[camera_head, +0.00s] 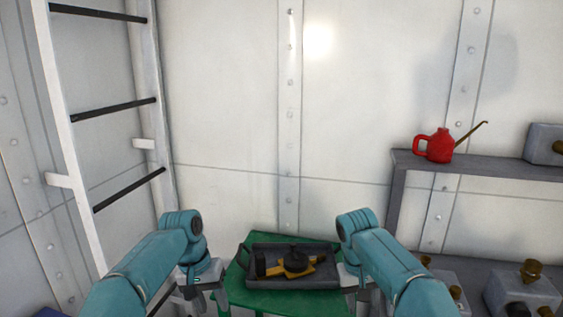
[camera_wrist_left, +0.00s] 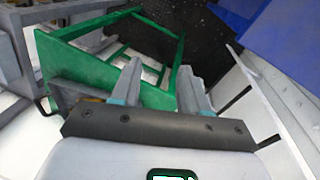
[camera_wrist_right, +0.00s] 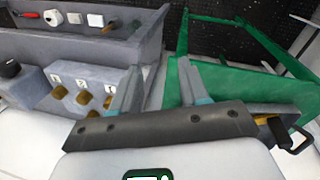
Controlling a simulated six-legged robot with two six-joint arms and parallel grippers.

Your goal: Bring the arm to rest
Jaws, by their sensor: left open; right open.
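My left gripper (camera_wrist_left: 163,82) is open and empty, with its two grey fingers apart beside the green stand in the left wrist view. In the head view it hangs at the left of the stand, and its fingertips are partly cut off by the lower edge. My right gripper (camera_wrist_right: 161,85) is open and empty, with its fingers apart between the grey block and the green stand in the right wrist view. In the head view my right arm reaches in at the right of the stand, and its fingers are mostly hidden.
A green stand (camera_head: 244,297) bears a dark tray (camera_head: 322,282) with a yellow and black object (camera_head: 288,266). A shelf (camera_head: 480,170) at right holds a red can (camera_head: 438,146). A white ladder (camera_head: 58,125) stands left. The wall above the stand is clear.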

